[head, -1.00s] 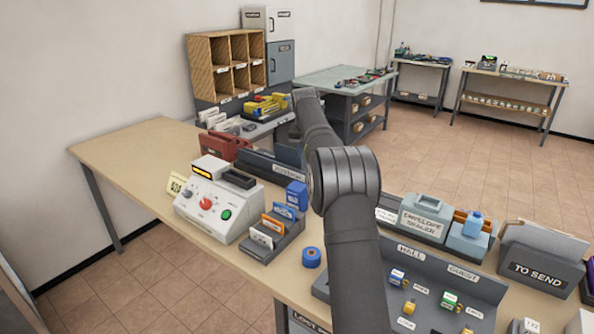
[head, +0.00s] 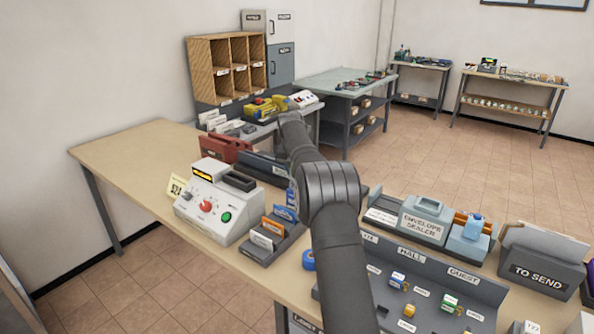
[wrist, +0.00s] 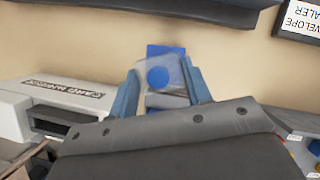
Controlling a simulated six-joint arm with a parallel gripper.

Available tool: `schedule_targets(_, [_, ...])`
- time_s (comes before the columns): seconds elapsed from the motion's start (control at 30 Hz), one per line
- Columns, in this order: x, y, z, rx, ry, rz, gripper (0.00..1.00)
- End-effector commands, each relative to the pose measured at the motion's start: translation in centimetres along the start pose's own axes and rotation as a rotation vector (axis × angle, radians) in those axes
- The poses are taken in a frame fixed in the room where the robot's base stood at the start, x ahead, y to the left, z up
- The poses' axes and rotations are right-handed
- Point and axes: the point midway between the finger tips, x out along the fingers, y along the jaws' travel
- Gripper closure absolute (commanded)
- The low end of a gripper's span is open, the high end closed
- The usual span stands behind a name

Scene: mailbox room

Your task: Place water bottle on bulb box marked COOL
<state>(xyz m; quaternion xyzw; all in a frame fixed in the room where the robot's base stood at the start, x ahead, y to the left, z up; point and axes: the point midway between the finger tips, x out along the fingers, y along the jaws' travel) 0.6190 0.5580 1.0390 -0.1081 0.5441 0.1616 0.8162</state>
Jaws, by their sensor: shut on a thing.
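In the wrist view, my gripper (wrist: 161,72) is shut on a translucent bottle with a round blue cap (wrist: 157,77), which I take to be the water bottle. I look down on it from above, between the two blue-grey fingers. A blue box (wrist: 165,50) shows just beyond and below the bottle. I cannot tell whether they touch, and no COOL marking is readable. In the head view only a blue sliver of the box (head: 291,196) shows at the arm's left edge. My arm hides the gripper and bottle there.
A white control box (head: 207,212) with red and green buttons and a card rack (head: 266,246) stand left of my arm. A blue tape roll (head: 308,260) is partly covered. A key panel (head: 425,266) and envelope sealer (head: 420,222) are to the right. The table's left end is clear.

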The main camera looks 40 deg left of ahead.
Motion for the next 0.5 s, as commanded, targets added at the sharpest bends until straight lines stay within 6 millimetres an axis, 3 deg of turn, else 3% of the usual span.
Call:
schedule_targets(0.03, [0.20, -0.01, -0.09, 0.000, 0.001, 0.000, 0.77])
schedule_targets(0.07, [0.23, -0.01, -0.11, 0.000, 0.001, 0.000, 0.53])
schedule_targets(0.17, [0.20, -0.01, -0.09, 0.000, 0.001, 0.000, 0.34])
schedule_targets(0.5, [-0.11, 0.00, 0.05, 0.000, 0.000, 0.000, 0.34])
